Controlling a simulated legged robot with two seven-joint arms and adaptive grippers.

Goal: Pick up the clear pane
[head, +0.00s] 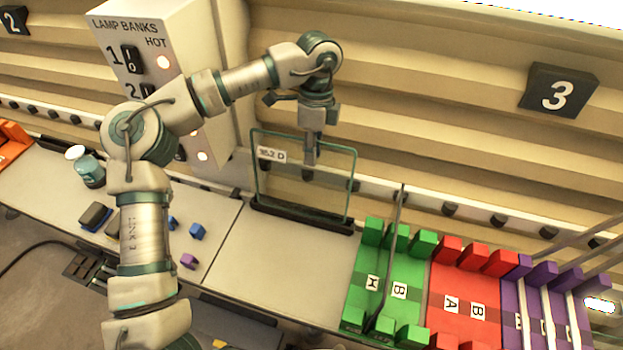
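The clear pane (330,187) stands upright in a long black holder (300,217) on the grey bench. My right gripper is out of view.
Right of the pane are a green rack (408,275) with a thin upright sheet (390,260), a red rack (463,300) and a purple rack (545,310). A lamp bank panel (160,30) stands behind my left arm. A jar (90,170) and small blocks lie left.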

